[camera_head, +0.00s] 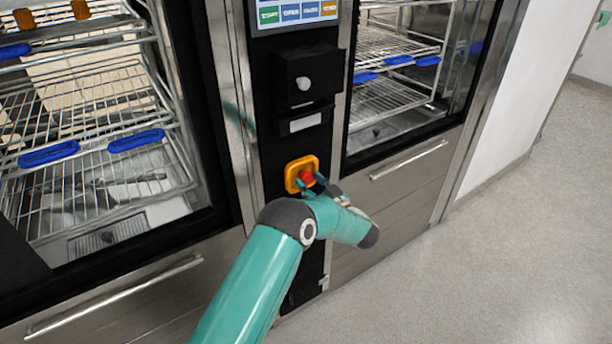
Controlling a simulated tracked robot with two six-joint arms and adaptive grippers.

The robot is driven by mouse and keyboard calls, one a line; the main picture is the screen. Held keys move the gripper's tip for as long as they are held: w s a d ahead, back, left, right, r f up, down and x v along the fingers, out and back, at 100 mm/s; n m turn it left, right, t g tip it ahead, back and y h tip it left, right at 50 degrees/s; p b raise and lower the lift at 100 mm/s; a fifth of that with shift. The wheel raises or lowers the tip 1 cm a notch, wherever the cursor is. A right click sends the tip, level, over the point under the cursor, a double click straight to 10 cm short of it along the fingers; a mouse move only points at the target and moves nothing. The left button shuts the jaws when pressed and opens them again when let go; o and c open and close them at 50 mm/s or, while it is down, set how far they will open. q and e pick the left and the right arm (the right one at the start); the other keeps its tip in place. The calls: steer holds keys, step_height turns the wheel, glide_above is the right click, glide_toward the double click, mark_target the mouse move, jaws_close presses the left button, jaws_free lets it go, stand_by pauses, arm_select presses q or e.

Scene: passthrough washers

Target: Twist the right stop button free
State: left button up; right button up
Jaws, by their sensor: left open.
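A red stop button (306,178) sits on a yellow-orange square housing (291,178) on the black panel between two washers. My left gripper (316,184) is at the button, with its fingers open beside the red knob. I cannot tell whether the fingers touch it. My teal left arm comes up from the bottom and hides the lower right of the housing and part of the panel below. My right gripper is out of view.
The left washer (222,120) and right washer (340,110) have wire racks with blue clips behind glass. A small black box with a pale knob (303,84) and a screen (290,12) are above the button. Horizontal handles (408,160) cross the lower doors. Grey floor lies open at right.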

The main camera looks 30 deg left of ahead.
arm_select(q)
steer(key=shift+x, duration=1.2)
